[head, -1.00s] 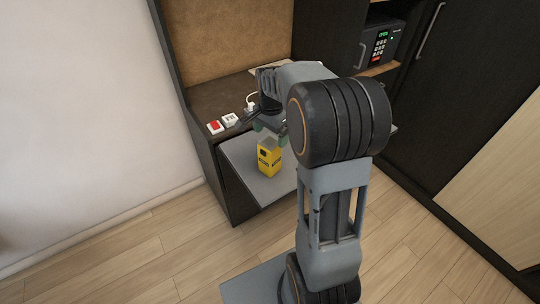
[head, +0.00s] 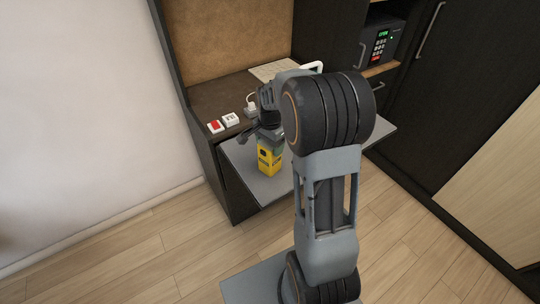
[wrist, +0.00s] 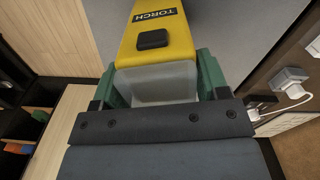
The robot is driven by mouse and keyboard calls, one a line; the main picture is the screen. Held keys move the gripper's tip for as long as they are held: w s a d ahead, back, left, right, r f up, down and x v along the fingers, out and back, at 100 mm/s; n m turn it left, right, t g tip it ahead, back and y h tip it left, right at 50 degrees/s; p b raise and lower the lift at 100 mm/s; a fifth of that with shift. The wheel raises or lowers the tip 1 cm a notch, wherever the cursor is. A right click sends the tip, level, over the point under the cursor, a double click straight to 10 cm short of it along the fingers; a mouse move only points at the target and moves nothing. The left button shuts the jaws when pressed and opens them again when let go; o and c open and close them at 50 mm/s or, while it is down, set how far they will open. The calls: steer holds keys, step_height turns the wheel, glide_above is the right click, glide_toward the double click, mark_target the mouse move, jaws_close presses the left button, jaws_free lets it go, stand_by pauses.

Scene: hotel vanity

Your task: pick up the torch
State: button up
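The torch (head: 269,162) is a yellow box-shaped thing standing upright on the grey pull-out shelf (head: 248,182). In the wrist view the torch (wrist: 157,38) shows its TORCH label, a black button and a pale clear end facing my gripper. My gripper (wrist: 160,75) has its green fingers on either side of the torch, close against its sides. I cannot tell whether they press on it. In the head view my gripper (head: 270,138) is over the top of the torch and hides its upper end.
The dark desk top (head: 215,100) behind the shelf holds a red switch (head: 215,127), a white switch or socket (head: 230,119) and a plug with a white cable (head: 251,104). A pale keyboard-like panel (head: 272,71) lies further back. A safe (head: 381,45) sits in the cabinet at right.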

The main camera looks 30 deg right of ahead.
steer(key=c, duration=0.9)
steer(key=shift+r, duration=0.1)
